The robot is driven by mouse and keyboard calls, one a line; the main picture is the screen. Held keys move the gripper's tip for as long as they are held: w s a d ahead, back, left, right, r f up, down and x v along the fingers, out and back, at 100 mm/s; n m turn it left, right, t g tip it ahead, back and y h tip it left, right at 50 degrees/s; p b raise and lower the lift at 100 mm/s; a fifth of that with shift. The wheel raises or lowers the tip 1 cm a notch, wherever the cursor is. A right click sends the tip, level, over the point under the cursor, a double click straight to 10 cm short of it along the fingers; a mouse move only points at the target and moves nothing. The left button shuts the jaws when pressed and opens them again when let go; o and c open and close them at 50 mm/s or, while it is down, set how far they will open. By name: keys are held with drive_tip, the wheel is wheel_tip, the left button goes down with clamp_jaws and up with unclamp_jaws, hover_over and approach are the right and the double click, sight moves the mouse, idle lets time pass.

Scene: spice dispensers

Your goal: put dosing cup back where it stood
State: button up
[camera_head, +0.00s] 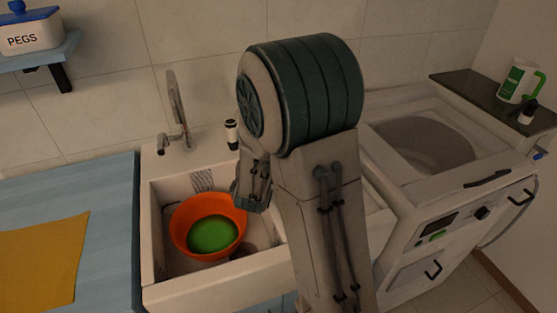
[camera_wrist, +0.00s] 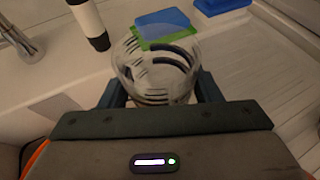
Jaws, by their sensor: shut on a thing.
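The dosing cup (camera_wrist: 150,72) is a clear, see-through cup with dark curved marks visible on or through it. In the wrist view it sits between the two fingers of my gripper (camera_wrist: 160,92), which is shut on it. The cup is over or near the pale sink surround; I cannot tell whether it touches the surface. In the head view my arm hides the cup and the fingertips.
A blue and green sponge (camera_wrist: 163,22) lies just beyond the cup. A black-and-white bottle (camera_head: 231,134) stands by the tap (camera_head: 178,112). An orange bowl (camera_head: 180,240) with green inside is in the sink. A detergent jug (camera_head: 515,82) stands on a dark ledge at right.

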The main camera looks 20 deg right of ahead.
drive_tip(key=s+d+r+m+g+h+p, duration=0.1)
drive_tip(key=s+d+r+m+h, duration=0.15)
drive_tip(key=d, duration=0.35)
drive_tip(key=s+d+r+m+g+h+p, duration=0.1)
drive_tip(key=s+d+r+m+g+h, duration=0.2)
drive_tip(key=d, duration=0.4)
drive_tip(key=shift+n+t+y, duration=0.55)
drive_tip(key=shift+t+y, duration=0.05)
drive_tip(key=shift+y, duration=0.05)
drive_tip(key=w+a+f, duration=0.1)
drive_tip(key=w+f, duration=0.1)
drive_tip(key=w, duration=0.1)
drive_tip(key=w+a+f+p, duration=0.1)
drive_tip(key=w+a+f, duration=0.1)
drive_tip(key=w, duration=0.1)
drive_tip(key=w+a+f+p, duration=0.1)
drive_tip(key=w+a+f, duration=0.1)
drive_tip(key=w, duration=0.1)
drive_tip(key=shift+a+f, duration=0.15)
drive_tip(key=shift+f, duration=0.05)
drive_tip(key=shift+f+p, duration=0.4)
drive_tip(key=shift+f, duration=1.65)
drive_tip(key=shift+f, duration=0.15)
drive_tip(key=o, duration=1.1)
drive_tip(key=shift+c, duration=0.2)
